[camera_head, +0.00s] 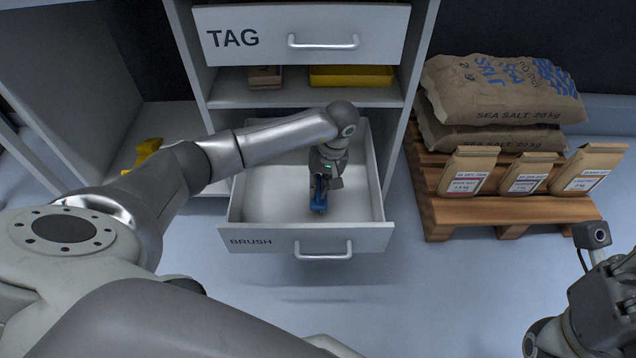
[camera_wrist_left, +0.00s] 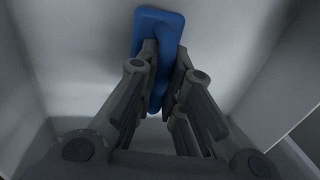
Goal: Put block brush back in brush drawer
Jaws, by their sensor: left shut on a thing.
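The brush drawer (camera_head: 262,206), white and labelled BRUSH, is pulled open at the bottom of the cabinet. My left gripper (camera_head: 319,189) reaches down into the drawer and is shut on the blue block brush (camera_head: 318,203). In the left wrist view, the brush (camera_wrist_left: 158,28) sits between the fingertips of my left gripper (camera_wrist_left: 160,75), with the pale drawer interior around it. I cannot tell whether the brush touches the drawer floor. My right arm shows at the lower right of the head view, but its fingertips are not visible.
The closed TAG drawer (camera_head: 260,36) is above. A shelf between holds a yellow tray (camera_head: 350,76) and a small brown box (camera_head: 264,77). To the right, a wooden pallet (camera_head: 440,211) carries salt sacks (camera_head: 505,95) and several small paper bags (camera_head: 468,171). Floor in front is clear.

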